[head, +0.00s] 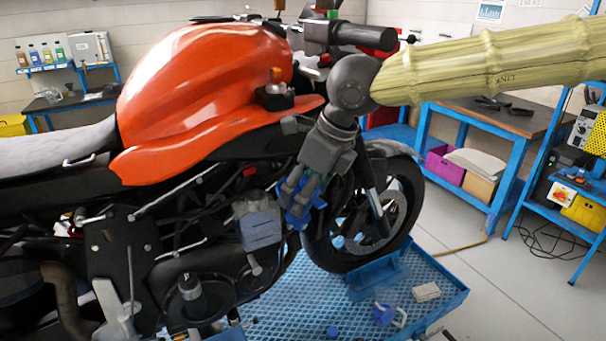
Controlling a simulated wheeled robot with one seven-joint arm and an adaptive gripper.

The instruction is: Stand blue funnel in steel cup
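My gripper (299,204) points downward in front of the motorcycle, near its front wheel. A blue piece, which looks like the blue funnel (298,217), shows between and around the fingers. The fingers look closed on it, and they hide part of its shape. It hangs in the air above the blue platform. I cannot make out the steel cup with certainty. A small blue vessel with a pale handle (383,314) stands on the platform at the lower right, apart from my gripper.
The orange motorcycle (205,95) fills the left and middle. The blue mesh platform (432,276) lies under its front wheel. A blue wheel chock (376,281) and a pale block (426,292) are close to the vessel. A workbench (500,118) and shelf stand right; floor between is open.

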